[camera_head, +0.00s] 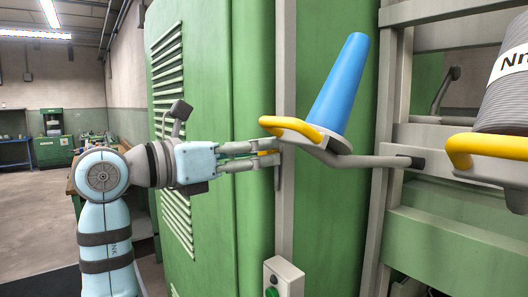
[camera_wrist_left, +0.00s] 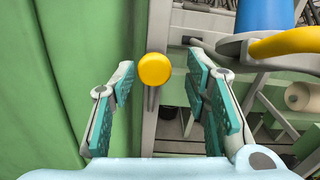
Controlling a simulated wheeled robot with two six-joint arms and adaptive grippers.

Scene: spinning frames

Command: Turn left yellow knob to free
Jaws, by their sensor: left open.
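The left yellow knob (camera_wrist_left: 154,69) shows as a round yellow disc in the left wrist view, in front of a grey upright. In the head view only a small yellow part of it (camera_head: 267,153) shows between the fingers. My left gripper (camera_head: 272,154) reaches in from the left beside the green cabinet, with its fingers on either side of the knob. In the left wrist view the jaws are open, with a visible gap between each finger and the knob. My right gripper is not in view.
A blue cone (camera_head: 340,85) stands tilted on a grey holder with a yellow handle (camera_head: 290,129), close above my left fingers. A second yellow handle (camera_head: 485,148) and grey spool (camera_head: 505,95) are at the right. A green cabinet (camera_head: 215,60) stands behind my arm.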

